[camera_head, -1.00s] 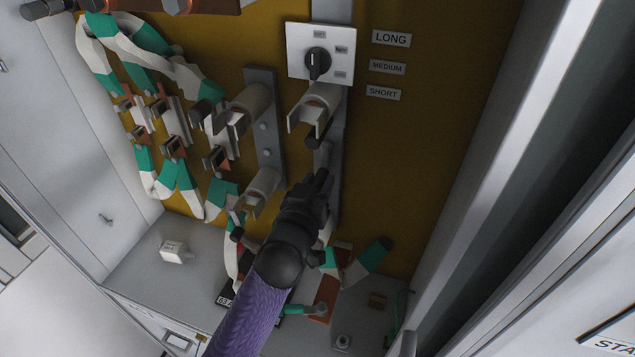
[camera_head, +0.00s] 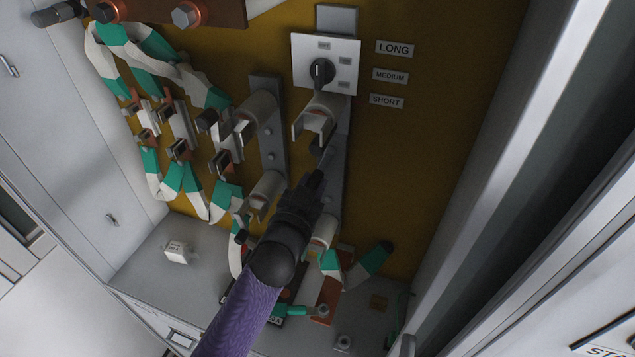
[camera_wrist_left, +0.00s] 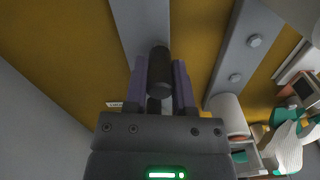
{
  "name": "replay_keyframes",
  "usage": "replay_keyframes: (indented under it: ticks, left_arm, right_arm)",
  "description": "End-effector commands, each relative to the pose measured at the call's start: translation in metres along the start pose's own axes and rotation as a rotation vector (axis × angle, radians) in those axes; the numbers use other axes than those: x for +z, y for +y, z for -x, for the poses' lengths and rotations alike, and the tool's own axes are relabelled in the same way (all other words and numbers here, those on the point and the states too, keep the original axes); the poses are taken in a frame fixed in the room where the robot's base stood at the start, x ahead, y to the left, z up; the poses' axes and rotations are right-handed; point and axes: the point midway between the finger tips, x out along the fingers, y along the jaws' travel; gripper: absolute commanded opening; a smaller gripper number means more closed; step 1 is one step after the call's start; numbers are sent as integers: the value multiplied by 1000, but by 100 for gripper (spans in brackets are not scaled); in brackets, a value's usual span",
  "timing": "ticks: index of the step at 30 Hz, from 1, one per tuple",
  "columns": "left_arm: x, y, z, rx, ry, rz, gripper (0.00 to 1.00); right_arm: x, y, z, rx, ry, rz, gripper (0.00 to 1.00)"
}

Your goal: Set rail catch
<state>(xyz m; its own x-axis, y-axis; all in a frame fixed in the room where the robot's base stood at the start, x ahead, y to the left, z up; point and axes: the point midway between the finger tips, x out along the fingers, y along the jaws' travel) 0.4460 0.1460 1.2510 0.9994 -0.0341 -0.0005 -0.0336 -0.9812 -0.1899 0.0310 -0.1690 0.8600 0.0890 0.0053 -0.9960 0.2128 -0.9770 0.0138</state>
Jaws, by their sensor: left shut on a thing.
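A grey vertical rail (camera_head: 338,188) stands on the mustard back panel, below a white plate with a black rotary knob (camera_head: 321,73). A white clip holder (camera_head: 316,118) sits on the rail. My left gripper (camera_head: 318,176) reaches up from below in front of the rail. In the left wrist view its two fingers are shut on a black cylindrical handle (camera_wrist_left: 160,72), which I take to be the rail catch. The gripper and arm hide part of the rail and the lower holder. My right gripper is not in view.
A second rail (camera_head: 268,140) with white holders stands to the left. Beyond it are several clamps with green and white cables (camera_head: 180,185). LONG (camera_head: 394,48), MEDIUM and SHORT labels are at the right. A small white block (camera_head: 177,252) lies on the cabinet floor.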

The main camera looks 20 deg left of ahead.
Motion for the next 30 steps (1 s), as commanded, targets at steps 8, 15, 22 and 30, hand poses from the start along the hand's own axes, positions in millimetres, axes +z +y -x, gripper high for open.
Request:
replay_keyframes:
  ticks: [8, 15, 22, 30]
  left_arm:
    - [-6, -12, 0, 0, 0, -262, 0]
    - [-11, -21, 0, 0, 1, -486, 0]
    - [-16, -28, 0, -1, 2, -668, 0]
    - [-21, -32, 0, -1, 2, -813, 0]
  right_arm:
    - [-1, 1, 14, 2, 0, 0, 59]
    - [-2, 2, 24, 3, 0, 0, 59]
    - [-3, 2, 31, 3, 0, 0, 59]
    - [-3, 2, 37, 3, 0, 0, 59]
